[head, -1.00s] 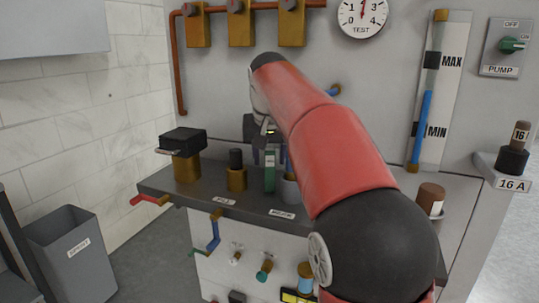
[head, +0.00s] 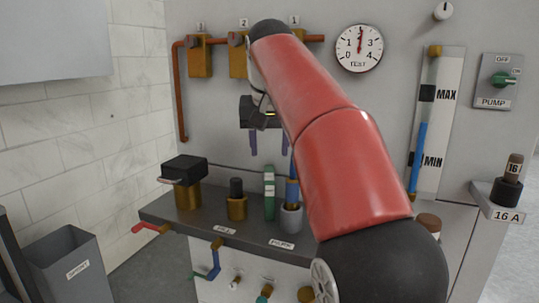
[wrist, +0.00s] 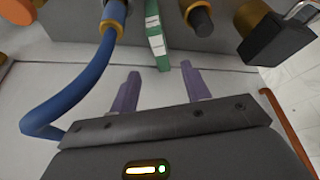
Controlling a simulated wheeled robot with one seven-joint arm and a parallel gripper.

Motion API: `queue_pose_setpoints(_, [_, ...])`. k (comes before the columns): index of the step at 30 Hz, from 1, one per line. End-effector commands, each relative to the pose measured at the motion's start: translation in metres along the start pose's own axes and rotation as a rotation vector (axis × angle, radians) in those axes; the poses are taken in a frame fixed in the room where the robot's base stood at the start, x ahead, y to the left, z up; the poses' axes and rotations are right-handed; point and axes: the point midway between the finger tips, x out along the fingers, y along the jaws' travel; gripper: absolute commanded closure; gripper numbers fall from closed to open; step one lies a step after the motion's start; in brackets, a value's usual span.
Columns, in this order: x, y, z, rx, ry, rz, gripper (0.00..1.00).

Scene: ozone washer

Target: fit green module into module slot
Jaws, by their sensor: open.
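The green module (head: 269,193) stands upright on the grey counter, between a dark-capped brass fitting and a grey cup. It also shows in the wrist view (wrist: 158,38), at the top centre. My gripper (head: 268,149) is open and empty, with its purple fingers pointing down above the module and apart from it. In the wrist view the two fingertips (wrist: 161,78) lie apart, short of the module's near end. I cannot make out the module slot's opening; the module's lower end meets the counter.
The brass fitting (head: 237,205) stands left of the module. The grey cup (head: 291,218) with a blue hose stands close on its right. A black-topped brass valve (head: 184,180) is further left. A grey bin (head: 75,265) stands on the floor.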

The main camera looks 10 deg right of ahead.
Motion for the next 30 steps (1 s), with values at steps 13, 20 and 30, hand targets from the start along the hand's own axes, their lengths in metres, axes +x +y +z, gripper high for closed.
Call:
queue_pose_setpoints(13, [0.052, -0.006, 0.006, 0.0, 0.125, 0.001, 0.53])
queue_pose_setpoints(20, [0.082, -0.007, 0.005, 0.0, 0.123, 0.001, 0.53])
queue_pose_setpoints(30, [0.111, -0.006, 0.001, 0.0, 0.126, 0.0, 0.53])
